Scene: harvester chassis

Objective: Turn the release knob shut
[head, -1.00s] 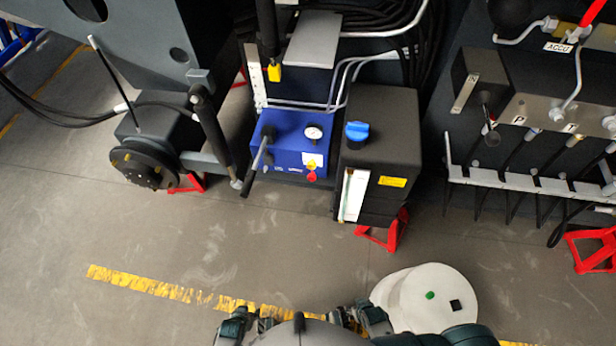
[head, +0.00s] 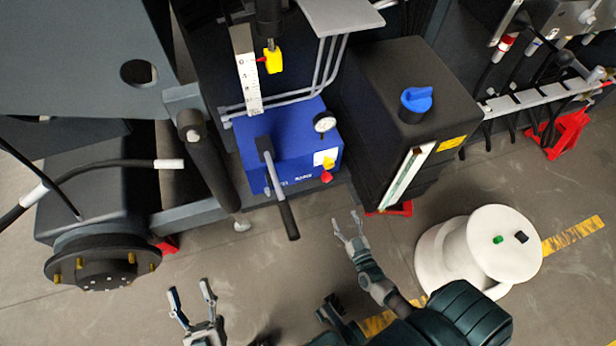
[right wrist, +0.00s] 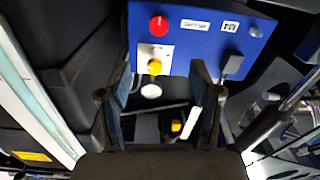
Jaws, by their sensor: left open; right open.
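A blue hand-pump box (head: 262,160) with a black lever stands ahead of me. Its front carries a red knob (head: 326,177) and a yellow knob (head: 328,163) beside a white plate. In the right wrist view the red knob (right wrist: 158,27) and yellow knob (right wrist: 155,67) show larger; which is the release knob, and how far it is turned, I cannot tell. My right gripper (head: 346,219) is open and empty, below and right of the knobs, apart from them. My left gripper (head: 190,291) is open and empty over the floor at lower left.
The pump lever (head: 277,190) juts out left of the knobs. A black tank (head: 385,125) with a blue cap (head: 416,99) stands close on the right. A white spool-shaped stand (head: 440,262) is at lower right. Open floor lies in front.

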